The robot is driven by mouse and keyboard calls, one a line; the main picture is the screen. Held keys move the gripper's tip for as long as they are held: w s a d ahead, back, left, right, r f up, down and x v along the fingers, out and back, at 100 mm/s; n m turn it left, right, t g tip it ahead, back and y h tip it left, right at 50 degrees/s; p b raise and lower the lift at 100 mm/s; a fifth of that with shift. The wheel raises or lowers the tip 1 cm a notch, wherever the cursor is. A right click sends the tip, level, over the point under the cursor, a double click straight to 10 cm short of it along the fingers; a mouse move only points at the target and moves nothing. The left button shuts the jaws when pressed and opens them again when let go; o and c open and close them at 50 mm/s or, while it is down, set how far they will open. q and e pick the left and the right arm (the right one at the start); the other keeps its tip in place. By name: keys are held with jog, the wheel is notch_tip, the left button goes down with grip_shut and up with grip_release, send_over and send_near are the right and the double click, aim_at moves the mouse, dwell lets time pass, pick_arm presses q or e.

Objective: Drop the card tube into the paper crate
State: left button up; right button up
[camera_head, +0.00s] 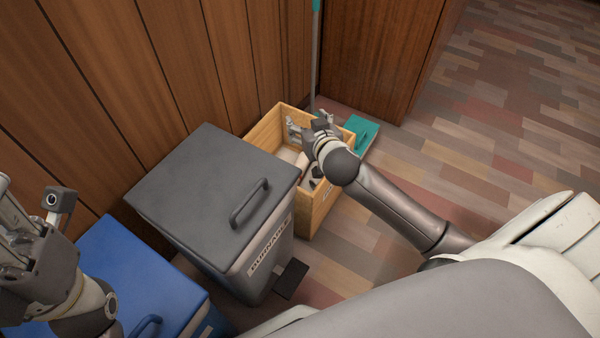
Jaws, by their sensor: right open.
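The paper crate (264,130) is an open light-wood box against the wood-panelled wall, just right of the grey bin. My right gripper (308,128) is over the crate's opening, its jaws open. My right wrist and forearm hide much of the inside. Pale items lie in the crate, and a small tan-brown piece (302,161) shows below the gripper. It may be the card tube, but too little shows to be sure. My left gripper (22,235) is at the left edge above the blue bin, partly cut off, and its jaws cannot be read.
A grey lidded bin (200,185) with a handle and a black pedal (291,279) stands left of the crate. A blue lidded bin (130,275) is nearer at lower left. A teal dustpan-like object (361,133) and pole (314,60) are behind the crate. Floor is clear at right.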

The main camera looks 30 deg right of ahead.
jog(key=shift+v, duration=2.6)
